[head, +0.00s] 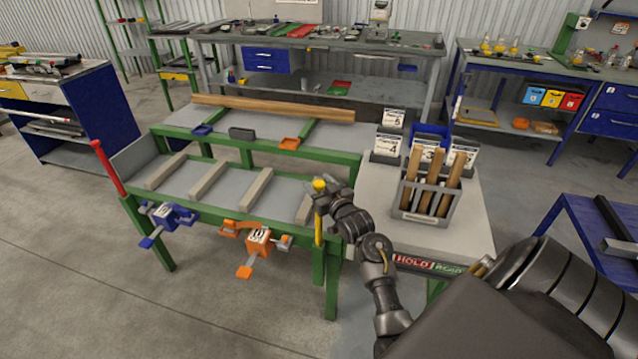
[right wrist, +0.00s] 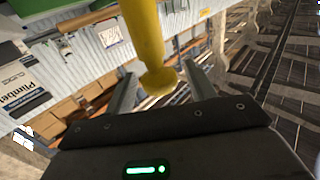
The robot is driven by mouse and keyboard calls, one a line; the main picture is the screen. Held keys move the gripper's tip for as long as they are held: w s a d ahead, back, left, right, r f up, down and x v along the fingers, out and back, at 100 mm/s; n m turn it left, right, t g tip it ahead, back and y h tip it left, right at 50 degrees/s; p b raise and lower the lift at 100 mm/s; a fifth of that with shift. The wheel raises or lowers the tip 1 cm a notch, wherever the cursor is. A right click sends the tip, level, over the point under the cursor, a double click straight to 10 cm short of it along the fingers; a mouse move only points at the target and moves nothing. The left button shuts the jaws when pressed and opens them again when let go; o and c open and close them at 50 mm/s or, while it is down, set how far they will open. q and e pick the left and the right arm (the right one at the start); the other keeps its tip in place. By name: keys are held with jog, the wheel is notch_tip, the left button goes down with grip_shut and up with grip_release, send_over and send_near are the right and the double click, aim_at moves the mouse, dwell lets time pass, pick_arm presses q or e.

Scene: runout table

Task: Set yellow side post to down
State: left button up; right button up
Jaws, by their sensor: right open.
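The yellow side post (head: 318,228) stands upright at the right end of the green-framed runout table (head: 333,270), with a rounded yellow knob on top. My right gripper (head: 321,198) is at the upper part of this post, just below the knob in the head view. In the right wrist view the yellow post (right wrist: 144,35) comes in from the top and its knob lies between the two open fingers of the gripper (right wrist: 160,82). I cannot tell whether the fingers touch it. My left gripper is not in view.
A red post (head: 108,167) stands at the table's left end. Blue (head: 165,215) and orange (head: 258,240) clamp-like units sit on its front edge. A grey side table (head: 470,225) with a holder of wooden pieces (head: 430,200) and cards is close to my right arm. A long wooden bar (head: 275,108) lies behind.

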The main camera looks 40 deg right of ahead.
grip_shut()
notch_tip(320, 180, down, 4)
jog(key=shift+f+b, duration=0.1)
jog(key=shift+b, duration=1)
grip_release()
jog(key=shift+s, duration=0.1)
jog(key=s+a+b, duration=0.1)
jog(key=s+a, duration=0.1)
jog(key=s, duration=0.8)
jog(key=shift+s+b, duration=0.3)
